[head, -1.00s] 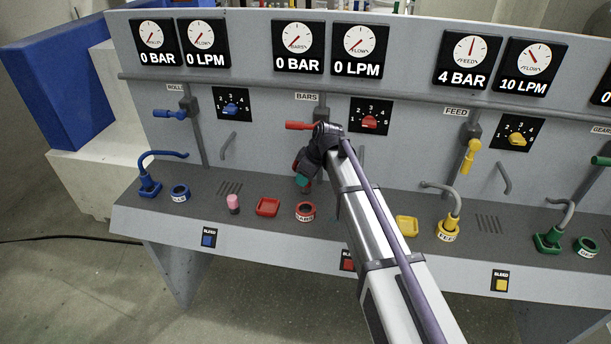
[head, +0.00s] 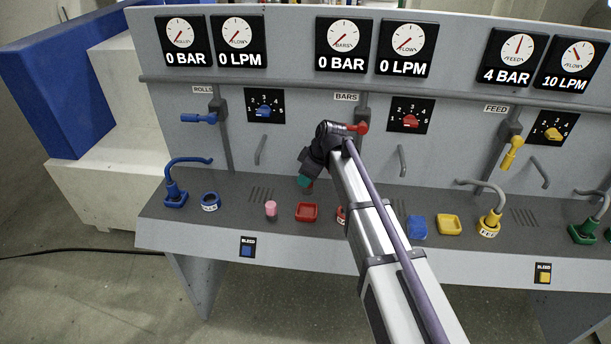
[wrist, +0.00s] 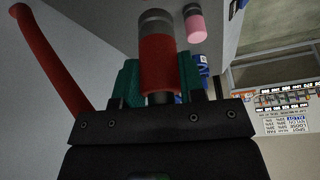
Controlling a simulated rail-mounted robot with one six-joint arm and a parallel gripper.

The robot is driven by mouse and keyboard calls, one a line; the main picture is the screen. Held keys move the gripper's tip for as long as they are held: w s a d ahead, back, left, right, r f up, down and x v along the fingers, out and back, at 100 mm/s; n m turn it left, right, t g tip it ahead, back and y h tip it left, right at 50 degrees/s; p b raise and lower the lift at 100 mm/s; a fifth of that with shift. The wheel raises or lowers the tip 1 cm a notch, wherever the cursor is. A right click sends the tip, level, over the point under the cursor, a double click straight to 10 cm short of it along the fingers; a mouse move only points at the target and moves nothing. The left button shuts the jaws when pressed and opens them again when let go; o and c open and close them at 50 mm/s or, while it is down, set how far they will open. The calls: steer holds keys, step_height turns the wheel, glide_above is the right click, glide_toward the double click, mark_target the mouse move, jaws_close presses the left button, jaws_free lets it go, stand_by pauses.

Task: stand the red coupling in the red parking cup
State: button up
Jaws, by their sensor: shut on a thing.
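The red coupling (wrist: 158,62) is clamped between the teal fingers of my gripper (wrist: 160,85) in the wrist view, its grey end pointing away from the gripper. A red hose (wrist: 50,60) curves past on the left. In the head view my gripper (head: 305,181) hangs above the bench, over the area of the square red tray (head: 306,213); only a sliver of red shows below its fingers.
A pink-topped cylinder (head: 270,209) stands left of the red tray and shows in the wrist view (wrist: 196,25). The blue cup (head: 210,201) is farther left. A blue block (head: 418,227) and yellow tray (head: 448,224) lie right of my arm. A red valve lever (head: 355,128) projects behind it.

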mark_target(307, 192)
steer(key=shift+f+b, duration=2.85)
steer(key=shift+f, duration=0.1)
steer(key=shift+f, duration=0.1)
steer(key=shift+f+b, duration=0.35)
steer(key=shift+b, duration=0.1)
steer(key=shift+f+b, duration=1.35)
steer(key=o, duration=1.1)
steer(key=p+v, duration=1)
steer(key=shift+s+r, duration=0.1)
steer(key=shift+r, duration=0.3)
